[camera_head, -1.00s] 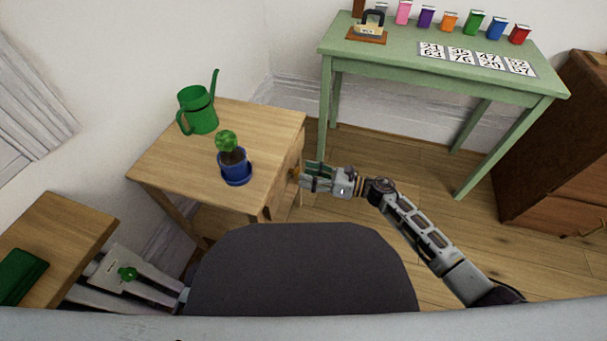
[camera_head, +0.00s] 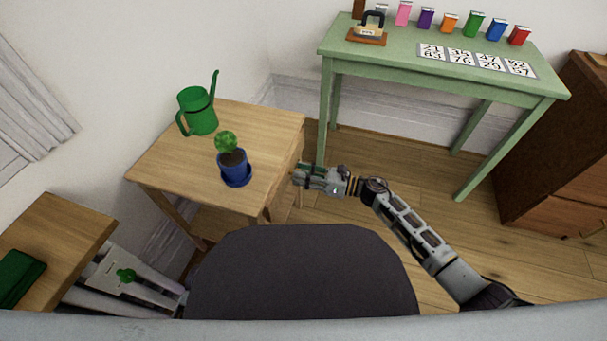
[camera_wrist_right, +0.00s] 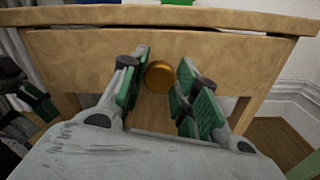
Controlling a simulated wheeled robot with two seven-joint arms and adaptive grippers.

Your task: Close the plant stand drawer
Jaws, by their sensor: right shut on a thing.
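The wooden plant stand (camera_head: 270,124) stands left of centre in the head view. Its drawer front (camera_wrist_right: 215,62) faces my right gripper, with a thin dark gap along its top edge at the right. A round brass knob (camera_wrist_right: 160,75) sits on the drawer front.
A green watering can (camera_head: 198,112) and a cactus in a blue pot (camera_head: 234,168) stand on the plant stand. A green table (camera_head: 395,64) with small boxes stands behind. A brown cabinet (camera_head: 550,150) is at the right. Floor between is clear.

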